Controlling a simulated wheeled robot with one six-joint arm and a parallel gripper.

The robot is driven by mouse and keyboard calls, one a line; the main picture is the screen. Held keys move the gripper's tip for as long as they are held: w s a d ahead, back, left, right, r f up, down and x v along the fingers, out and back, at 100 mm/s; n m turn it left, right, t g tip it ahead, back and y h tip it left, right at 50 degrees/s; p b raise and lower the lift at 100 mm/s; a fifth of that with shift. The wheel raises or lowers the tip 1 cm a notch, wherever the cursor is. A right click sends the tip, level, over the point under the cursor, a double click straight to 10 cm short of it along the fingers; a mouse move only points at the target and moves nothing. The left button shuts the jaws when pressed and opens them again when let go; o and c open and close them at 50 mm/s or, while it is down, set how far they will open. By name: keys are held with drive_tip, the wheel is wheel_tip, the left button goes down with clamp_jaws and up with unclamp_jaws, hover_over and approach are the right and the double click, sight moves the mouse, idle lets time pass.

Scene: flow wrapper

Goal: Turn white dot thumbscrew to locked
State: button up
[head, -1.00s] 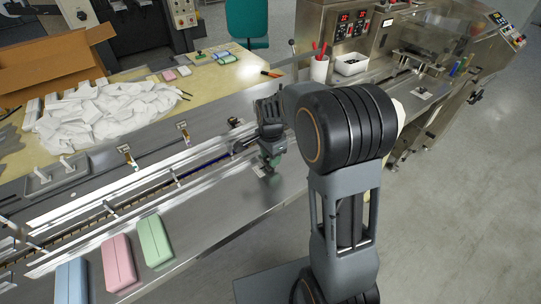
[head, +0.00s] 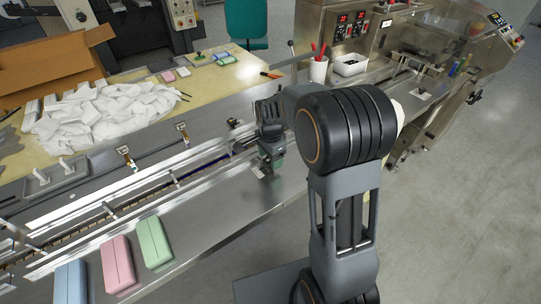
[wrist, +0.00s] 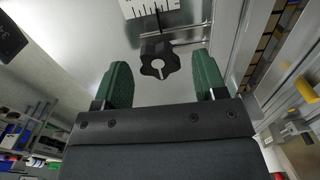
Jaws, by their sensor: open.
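In the wrist view a black lobed thumbscrew (wrist: 158,58) sits just beyond my open gripper (wrist: 165,82), between the lines of its two green fingertips and apart from both. I cannot make out a white dot on it. A white scale plate (wrist: 152,8) with black tick marks is above the knob, with a thin dark pointer reaching onto it. In the head view my gripper (head: 268,165) is low over the steel machine deck, beside the conveyor; the thumbscrew there is hidden or too small to tell.
A green pack (head: 154,242), a pink pack (head: 118,263) and a blue pack (head: 70,283) lie on the deck at the lower left. Conveyor guide rails (head: 110,208) run past my gripper. A white cup (head: 318,70) with red-handled tools stands behind my arm.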

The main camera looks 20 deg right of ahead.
sight(272, 172)
wheel_tip(272, 172, up, 14)
drive_tip(key=shift+p, duration=0.3)
drive_tip(key=shift+f, duration=0.1)
idle(0.6)
drive_tip(key=s+f+n+t+p, duration=0.1)
drive_tip(key=s+f+n+t, duration=0.1)
drive_tip(key=s+n, duration=1.2)
drive_tip(key=s+t, duration=0.1)
drive_tip(key=s, duration=0.2)
drive_tip(key=shift+s+a+n+t+p, duration=0.15)
drive_tip(key=shift+a+n+t+p, duration=0.15)
drive_tip(key=shift+n+p, duration=0.1)
drive_tip(key=shift+c, duration=0.4)
idle(0.5)
